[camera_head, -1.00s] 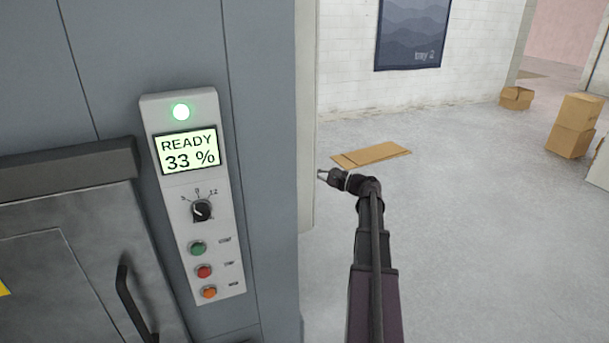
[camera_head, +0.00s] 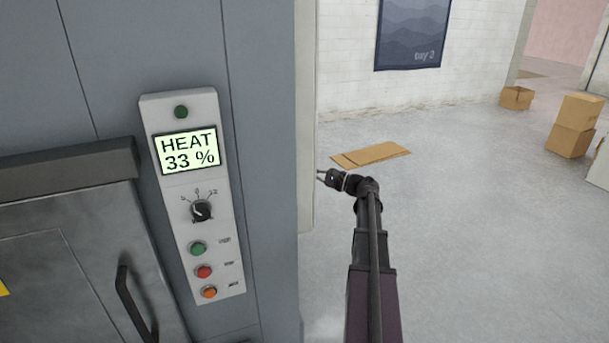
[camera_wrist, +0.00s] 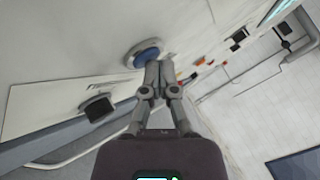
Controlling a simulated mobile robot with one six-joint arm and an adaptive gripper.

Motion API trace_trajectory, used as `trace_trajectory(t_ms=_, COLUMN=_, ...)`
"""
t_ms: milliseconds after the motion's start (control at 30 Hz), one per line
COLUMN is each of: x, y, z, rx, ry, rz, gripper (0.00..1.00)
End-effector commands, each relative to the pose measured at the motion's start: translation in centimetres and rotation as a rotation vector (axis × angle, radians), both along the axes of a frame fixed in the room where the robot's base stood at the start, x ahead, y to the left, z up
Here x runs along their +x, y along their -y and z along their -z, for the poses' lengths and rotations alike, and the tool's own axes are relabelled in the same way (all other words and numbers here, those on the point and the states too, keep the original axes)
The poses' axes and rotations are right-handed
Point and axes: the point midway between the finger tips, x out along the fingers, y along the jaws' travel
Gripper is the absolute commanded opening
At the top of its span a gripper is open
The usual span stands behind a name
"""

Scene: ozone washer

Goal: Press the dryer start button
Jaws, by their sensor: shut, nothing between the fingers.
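The grey machine's control panel (camera_head: 178,178) is in the head view, with a display (camera_head: 188,152) reading HEAT 33 % and an unlit green lamp (camera_head: 181,111). Below a dark dial (camera_head: 201,210) are a green button (camera_head: 198,248), a red button (camera_head: 204,272) and an orange button (camera_head: 209,292). Their labels are too small to read. My gripper (camera_head: 321,174) appears right of the panel, apart from these buttons in the picture. In the wrist view my gripper (camera_wrist: 158,66) is shut and empty, its tips beside a round blue button (camera_wrist: 147,57). I cannot tell whether they touch.
A door handle (camera_head: 130,302) is left of the panel. A dark box-like part (camera_wrist: 98,108) sticks out from the pale surface in the wrist view. Flat cardboard (camera_head: 372,154) and cardboard boxes (camera_head: 574,125) lie on the otherwise open floor at right.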

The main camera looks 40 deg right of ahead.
Motion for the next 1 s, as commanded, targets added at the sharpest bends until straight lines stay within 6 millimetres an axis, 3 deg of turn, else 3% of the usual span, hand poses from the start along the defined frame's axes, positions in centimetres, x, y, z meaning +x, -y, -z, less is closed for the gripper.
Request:
trace_trajectory(t_ms=467, x=0.0, y=-0.1, z=0.0, rx=0.000, ry=0.000, rz=-0.001, gripper=0.00)
trace_trajectory(t_ms=1000, x=-0.4, y=1.6, z=0.0, rx=0.000, ry=0.000, rz=-0.001, gripper=0.00)
